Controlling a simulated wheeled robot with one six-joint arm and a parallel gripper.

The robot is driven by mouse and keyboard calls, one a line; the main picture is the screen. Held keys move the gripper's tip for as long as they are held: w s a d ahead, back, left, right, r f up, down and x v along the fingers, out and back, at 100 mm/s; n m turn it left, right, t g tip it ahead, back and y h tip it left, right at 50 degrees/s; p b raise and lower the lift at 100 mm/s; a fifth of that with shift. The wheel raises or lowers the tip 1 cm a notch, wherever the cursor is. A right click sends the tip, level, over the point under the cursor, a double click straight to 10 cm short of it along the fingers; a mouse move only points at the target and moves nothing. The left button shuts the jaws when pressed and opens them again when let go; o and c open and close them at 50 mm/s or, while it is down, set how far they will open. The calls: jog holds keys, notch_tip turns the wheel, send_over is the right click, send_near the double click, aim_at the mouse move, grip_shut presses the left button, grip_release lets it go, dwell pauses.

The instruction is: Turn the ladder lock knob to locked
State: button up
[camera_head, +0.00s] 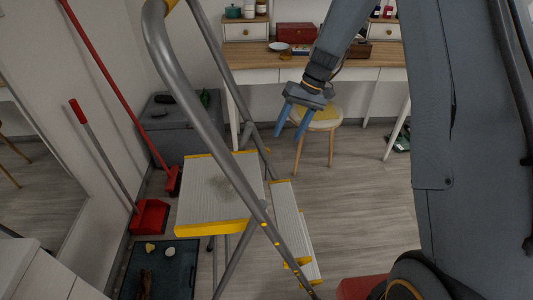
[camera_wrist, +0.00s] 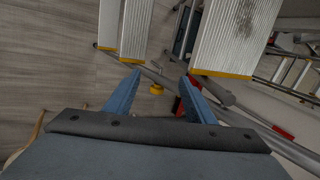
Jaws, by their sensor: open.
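The grey metal stepladder (camera_head: 181,65) stands open in the head view, with a ribbed platform (camera_head: 214,189) and yellow-edged steps. My gripper (camera_head: 289,136) is open and empty, to the right of the ladder's rails and above the floor. In the wrist view my gripper (camera_wrist: 160,77) has its blue fingers apart, with ladder steps (camera_wrist: 137,28) and grey rails beyond. A small yellow round part (camera_wrist: 156,89) shows between the fingers, apart from them. It may be the lock knob, but I cannot tell its setting. No knob is clear in the head view.
A round stool (camera_head: 325,118) stands behind my gripper, before a desk (camera_head: 345,74) with a red box (camera_head: 295,32). A grey chest (camera_head: 180,122), a red broom (camera_head: 173,180) and a red dustpan (camera_head: 150,216) lie left of the ladder. Floor right of the steps is clear.

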aim_at(267, 164)
jog(key=w+a+f+y+b, duration=0.2)
jog(key=w+a+f, duration=0.1)
jog(key=w+f, duration=0.45)
jog(key=shift+n, duration=0.4)
jog(key=x, duration=0.7)
jog(key=shift+w+f+p, duration=0.2)
jog(key=shift+w+p, duration=0.05)
jog(key=shift+p, duration=0.05)
grip_shut()
